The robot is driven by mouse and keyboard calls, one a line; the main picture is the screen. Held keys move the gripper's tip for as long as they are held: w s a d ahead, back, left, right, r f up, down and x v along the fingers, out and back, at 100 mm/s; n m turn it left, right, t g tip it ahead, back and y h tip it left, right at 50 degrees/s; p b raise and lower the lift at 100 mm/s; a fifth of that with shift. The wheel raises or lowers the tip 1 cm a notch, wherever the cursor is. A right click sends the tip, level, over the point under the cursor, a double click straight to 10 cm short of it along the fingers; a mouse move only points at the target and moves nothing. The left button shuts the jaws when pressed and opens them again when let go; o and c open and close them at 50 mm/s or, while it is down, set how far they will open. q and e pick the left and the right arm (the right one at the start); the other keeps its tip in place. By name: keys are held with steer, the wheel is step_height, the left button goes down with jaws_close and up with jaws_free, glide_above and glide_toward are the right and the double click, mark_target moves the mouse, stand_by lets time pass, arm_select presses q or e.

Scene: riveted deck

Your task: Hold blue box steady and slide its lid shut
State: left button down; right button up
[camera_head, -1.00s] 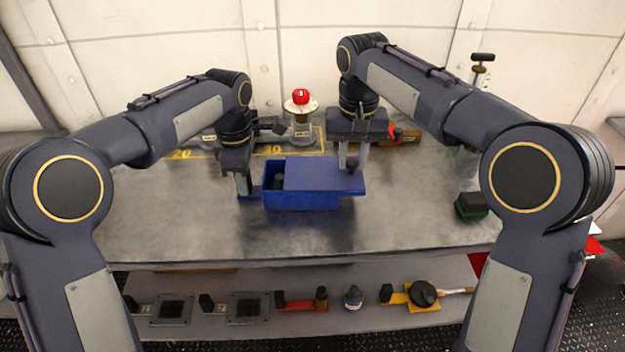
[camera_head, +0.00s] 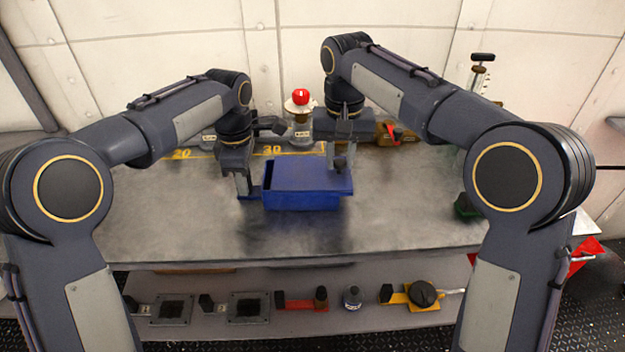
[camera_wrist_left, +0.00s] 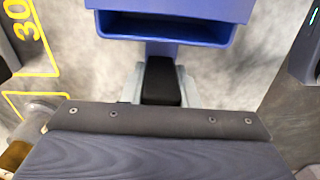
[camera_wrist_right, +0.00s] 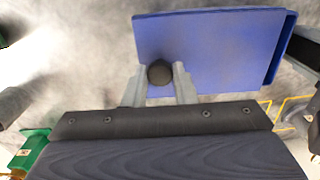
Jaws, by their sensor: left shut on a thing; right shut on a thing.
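The blue box (camera_head: 300,202) stands on the metal bench between my grippers. Its blue lid (camera_head: 300,174) covers most of the top, leaving a narrow dark gap at the left end. The gap also shows in the left wrist view, inside the box rim (camera_wrist_left: 130,32). My left gripper (camera_head: 243,192) is shut on a black grip block (camera_wrist_left: 161,82) at the box's left end. My right gripper (camera_head: 338,165) is shut on the dark round knob (camera_wrist_right: 160,72) near the lid's right end. In the right wrist view the lid (camera_wrist_right: 210,45) fills the upper right.
A red-topped fixture (camera_head: 301,97) stands behind the box. A green block (camera_head: 466,206) sits on the right of the bench. The bench front is clear. A lower shelf (camera_head: 255,325) holds several plates and tools.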

arm_select(q)
steer(key=shift+d, duration=0.1)
arm_select(e)
steer(key=shift+a, duration=1.05)
steer(key=o, duration=1)
steer(key=shift+o, duration=0.2)
steer(key=shift+r, duration=0.1)
step_height(320, 180, up, 12)
arm_select(q)
steer(key=c, duration=1)
jaws_free()
steer(key=shift+c, duration=0.2)
